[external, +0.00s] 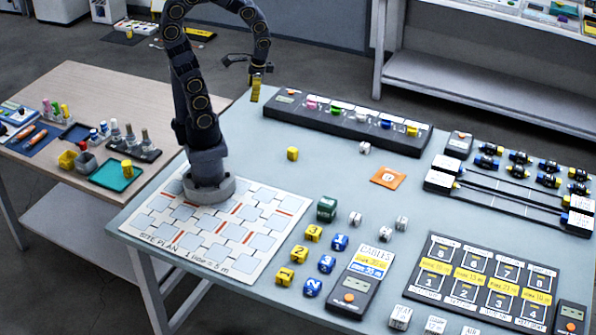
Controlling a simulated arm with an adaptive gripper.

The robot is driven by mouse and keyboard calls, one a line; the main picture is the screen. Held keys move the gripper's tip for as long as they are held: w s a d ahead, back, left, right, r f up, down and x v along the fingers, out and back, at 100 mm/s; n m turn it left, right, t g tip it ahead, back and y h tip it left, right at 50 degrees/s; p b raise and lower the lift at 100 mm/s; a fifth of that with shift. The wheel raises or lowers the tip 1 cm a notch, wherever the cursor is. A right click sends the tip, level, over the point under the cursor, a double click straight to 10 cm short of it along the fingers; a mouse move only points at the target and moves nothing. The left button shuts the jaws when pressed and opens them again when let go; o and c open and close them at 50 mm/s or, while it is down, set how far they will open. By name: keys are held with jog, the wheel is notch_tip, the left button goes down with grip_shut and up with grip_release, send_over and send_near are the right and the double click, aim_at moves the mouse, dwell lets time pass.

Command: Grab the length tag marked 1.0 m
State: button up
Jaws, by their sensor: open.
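My gripper (257,78) hangs in the air above the far left part of the blue-grey table, left of the long black rack. A yellow piece shows at its lower end; I cannot tell whether it is part of the gripper. No tag can be read as 1.0 m. Small white marked blocks stand on the table: one near the rack (365,147), one at the middle (355,218) and one to its right (401,223). Their print is too small to read, and I cannot tell which thing is the length tag. My gripper is apart from all of them.
The black rack (347,122) holds coloured pieces. Yellow cubes (313,233), blue cubes (326,264), a green cube (327,208) and an orange card (388,177) lie on the table. A site plan sheet (150,225) lies around my base. The table's middle is mostly clear.

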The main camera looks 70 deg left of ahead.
jog(key=w+a+f+m, duration=0.3)
jog(key=w+f, duration=0.2)
jog(key=m+t+h, duration=0.2)
jog(key=m, duration=0.4)
send_over(292, 149)
jog(key=f, duration=1.5)
jog(key=shift+w+d+f, duration=0.2)
jog(key=shift+w, duration=0.05)
jog(key=shift+f, duration=1.5)
jog(key=shift+s+a+f, duration=0.1)
jog(key=shift+s+f, duration=0.05)
jog(key=shift+f, duration=0.75)
jog(key=shift+s+a+f, duration=0.1)
jog(key=shift+f, duration=0.75)
jog(key=shift+w+d+f, duration=0.1)
jog(key=shift+f, duration=0.65)
jog(key=shift+c, duration=0.4)
grip_shut()
